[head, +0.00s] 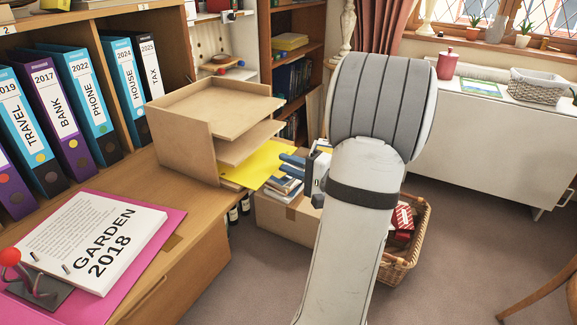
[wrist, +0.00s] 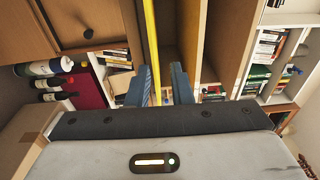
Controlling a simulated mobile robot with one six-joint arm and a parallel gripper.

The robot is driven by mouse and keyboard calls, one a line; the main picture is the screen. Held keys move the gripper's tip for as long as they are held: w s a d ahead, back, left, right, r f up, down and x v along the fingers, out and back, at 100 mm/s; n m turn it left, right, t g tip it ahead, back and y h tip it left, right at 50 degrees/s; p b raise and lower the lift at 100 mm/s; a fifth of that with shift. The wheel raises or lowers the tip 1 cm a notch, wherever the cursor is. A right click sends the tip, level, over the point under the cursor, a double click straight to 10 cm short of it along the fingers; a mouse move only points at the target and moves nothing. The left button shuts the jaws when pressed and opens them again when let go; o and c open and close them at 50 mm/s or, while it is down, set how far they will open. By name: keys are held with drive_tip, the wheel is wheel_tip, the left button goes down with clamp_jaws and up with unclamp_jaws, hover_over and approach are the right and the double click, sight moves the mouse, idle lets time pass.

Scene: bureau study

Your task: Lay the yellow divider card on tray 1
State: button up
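The yellow divider card (head: 262,165) juts out of the lowest visible level of a brown tray stack (head: 183,142) on the desk. Its far part is hidden inside the stack. My gripper (head: 291,162) is at the card's outer right edge, with blue fingers. In the wrist view the card (wrist: 151,40) shows edge-on as a thin yellow strip running between the two fingers of my gripper (wrist: 163,85), closer to the left finger. A gap shows between the card and the right finger. The upper trays (head: 224,106) look empty. I cannot read any tray number.
A pink folder with a "GARDEN 2018" booklet (head: 95,240) lies on the desk in front of the stack. A cardboard box (head: 285,215) and a wicker basket (head: 408,250) sit on the floor below my arm.

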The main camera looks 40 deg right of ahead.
drive_tip(key=shift+o, duration=0.2)
idle(0.3)
drive_tip(key=o, duration=0.5)
drive_tip(key=shift+o, duration=0.2)
drive_tip(key=shift+s, duration=0.1)
drive_tip(key=b+v, duration=0.1)
drive_tip(key=v, duration=0.6)
drive_tip(key=shift+s+d+b, duration=0.2)
drive_tip(key=shift+s+b, duration=0.1)
drive_tip(key=shift+b, duration=0.05)
idle(0.7)
